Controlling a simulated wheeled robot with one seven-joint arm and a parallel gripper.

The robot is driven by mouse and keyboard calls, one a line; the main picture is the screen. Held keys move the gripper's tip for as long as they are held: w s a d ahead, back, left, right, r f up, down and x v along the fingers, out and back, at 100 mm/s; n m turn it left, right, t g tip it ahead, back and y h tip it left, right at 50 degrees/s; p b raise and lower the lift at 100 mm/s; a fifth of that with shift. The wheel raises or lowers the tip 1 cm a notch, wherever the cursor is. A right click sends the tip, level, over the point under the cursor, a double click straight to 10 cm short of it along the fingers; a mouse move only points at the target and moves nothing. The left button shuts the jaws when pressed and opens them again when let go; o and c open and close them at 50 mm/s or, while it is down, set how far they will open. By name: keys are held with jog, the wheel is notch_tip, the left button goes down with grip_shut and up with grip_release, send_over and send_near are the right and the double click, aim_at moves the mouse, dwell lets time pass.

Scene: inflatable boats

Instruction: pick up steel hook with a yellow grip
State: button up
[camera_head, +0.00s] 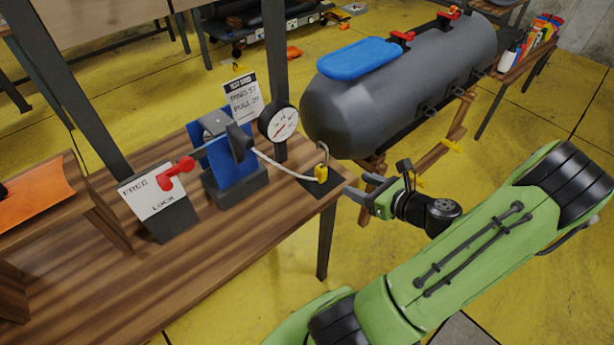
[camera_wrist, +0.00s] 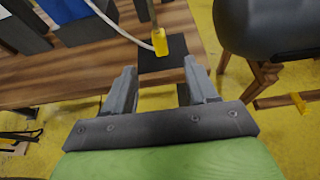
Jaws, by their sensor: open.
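The steel hook with a yellow grip (camera_head: 321,173) stands on a dark pad (camera_head: 310,190) near the right end of the wooden bench. A pale rope runs from its lower part to a blue winch stand (camera_head: 232,160). In the wrist view the yellow grip (camera_wrist: 160,41) shows ahead of my gripper; the hook's upper part is partly cut off by the frame. My gripper (camera_head: 360,188) is open and empty, just off the bench's right end, to the right of the hook and apart from it. Both fingers (camera_wrist: 158,88) show in the wrist view.
A large grey inflatable tube (camera_head: 400,95) lies on a wooden stand behind my gripper.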

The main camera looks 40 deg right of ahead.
aim_at(325, 171)
jog(key=b+x, duration=0.4)
jog(key=x, duration=1)
jog(key=shift+w+a+f, duration=0.2)
jog(key=shift+w+f, duration=0.1)
jog(key=shift+s+r, duration=0.1)
jog(key=shift+c, duration=0.4)
jog(key=c, duration=1)
jog(key=shift+r, duration=0.1)
